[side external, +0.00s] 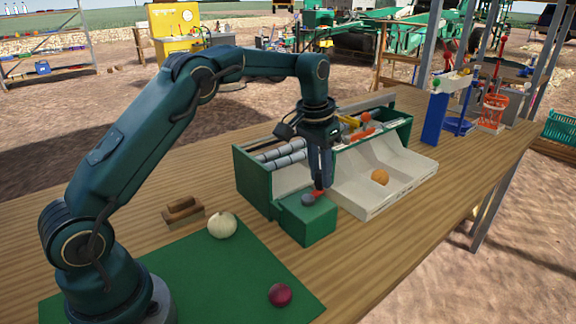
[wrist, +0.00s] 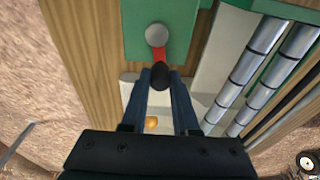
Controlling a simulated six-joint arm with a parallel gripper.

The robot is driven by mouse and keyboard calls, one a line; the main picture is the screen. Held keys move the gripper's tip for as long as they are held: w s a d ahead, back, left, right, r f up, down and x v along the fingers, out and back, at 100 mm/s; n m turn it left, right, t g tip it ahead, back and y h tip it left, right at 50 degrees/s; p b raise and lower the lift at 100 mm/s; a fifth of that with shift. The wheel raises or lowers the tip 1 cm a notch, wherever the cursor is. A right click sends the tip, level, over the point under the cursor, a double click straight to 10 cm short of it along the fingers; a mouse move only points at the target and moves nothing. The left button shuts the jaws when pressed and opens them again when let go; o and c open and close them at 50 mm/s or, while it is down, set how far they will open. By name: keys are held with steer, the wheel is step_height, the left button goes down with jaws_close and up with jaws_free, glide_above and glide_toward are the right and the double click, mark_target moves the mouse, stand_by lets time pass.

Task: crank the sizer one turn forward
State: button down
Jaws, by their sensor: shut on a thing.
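The sizer is a green box with grey rollers (side external: 283,160) in the middle of the bench. A lower green block (side external: 308,218) at its front carries a crank with a grey round hub (side external: 308,199) and a short red arm. In the wrist view the hub (wrist: 156,34), the red crank arm (wrist: 160,56) and a dark knob (wrist: 160,78) show. My gripper (side external: 319,188) points down over the crank, and its fingers (wrist: 161,80) are shut on the dark knob. The fingers hide the knob in the side view.
A white tray (side external: 375,200) with an orange ball (side external: 380,177) adjoins the sizer at right. A wooden-handled brush (side external: 183,211) lies behind. A blue stand (side external: 433,118) stands further right.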

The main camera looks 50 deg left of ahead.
steer(key=shift+s+d, duration=0.1)
steer(key=shift+s, duration=0.05)
steer(key=shift+d, duration=0.6)
steer(key=shift+f, duration=0.1)
steer(key=shift+d, duration=0.1)
steer(key=shift+s+d, duration=0.25)
steer(key=shift+d, duration=0.25)
